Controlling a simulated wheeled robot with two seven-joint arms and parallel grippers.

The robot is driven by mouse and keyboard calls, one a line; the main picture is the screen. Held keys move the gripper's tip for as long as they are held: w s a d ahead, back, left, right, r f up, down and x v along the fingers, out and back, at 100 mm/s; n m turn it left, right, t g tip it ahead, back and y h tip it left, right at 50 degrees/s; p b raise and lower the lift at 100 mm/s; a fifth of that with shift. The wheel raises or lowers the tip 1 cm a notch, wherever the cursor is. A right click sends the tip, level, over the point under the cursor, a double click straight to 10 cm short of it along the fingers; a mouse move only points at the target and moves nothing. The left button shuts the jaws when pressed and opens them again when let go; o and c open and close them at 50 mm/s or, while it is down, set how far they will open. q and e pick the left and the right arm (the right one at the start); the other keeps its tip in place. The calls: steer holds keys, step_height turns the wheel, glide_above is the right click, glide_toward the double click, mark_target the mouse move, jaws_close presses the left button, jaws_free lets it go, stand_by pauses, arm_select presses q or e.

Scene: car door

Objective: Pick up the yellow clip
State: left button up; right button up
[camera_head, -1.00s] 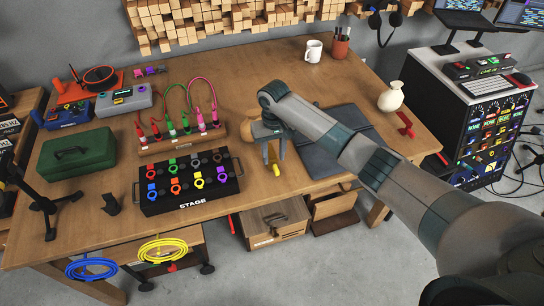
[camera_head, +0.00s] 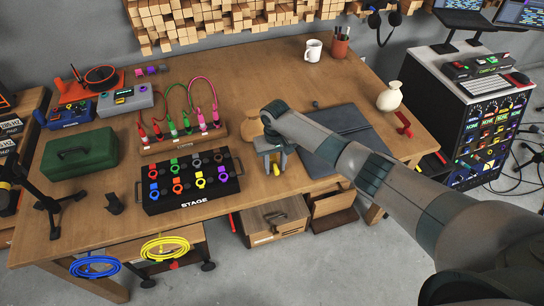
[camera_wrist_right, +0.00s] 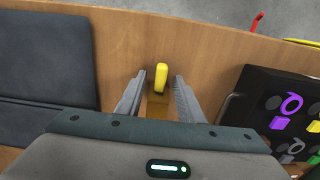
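The yellow clip (camera_head: 276,171) stands near the front edge of the wooden table, mostly hidden by my right gripper in the head view. It shows clearly as a small upright yellow piece in the right wrist view (camera_wrist_right: 161,76). My right gripper (camera_head: 274,168) points down at it. In the wrist view its two fingers (camera_wrist_right: 160,84) are apart, one on each side of the clip's line, with a gap on both sides. Whether the fingertips are level with the clip's height cannot be told. My left gripper is not in view.
The black STAGE box (camera_head: 190,180) with coloured plugs stands left of the gripper. A dark folder (camera_head: 345,128) lies to the right. A wooden rack with cables (camera_head: 185,142) is behind left. Open drawers (camera_head: 275,218) hang below the table edge.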

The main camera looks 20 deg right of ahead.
mark_target(276, 166)
steer(key=shift+f, duration=0.1)
steer(key=shift+c, duration=0.3)
jaws_close()
steer(key=shift+r+b, duration=0.3)
steer(key=shift+r, duration=0.3)
steer(key=r, duration=0.2)
steer(key=r+b, duration=0.1)
steer(key=shift+s+d, duration=0.15)
steer(key=shift+s, duration=0.1)
steer(key=s+d+r+b, duration=0.1)
steer(key=s+d+r, duration=0.1)
steer(key=s, duration=0.3)
steer(key=s+d+r, duration=0.2)
steer(key=s+r, duration=0.3)
steer(key=shift+d+b, duration=0.3)
steer(key=shift+b, duration=0.1)
steer(key=shift+f, duration=0.1)
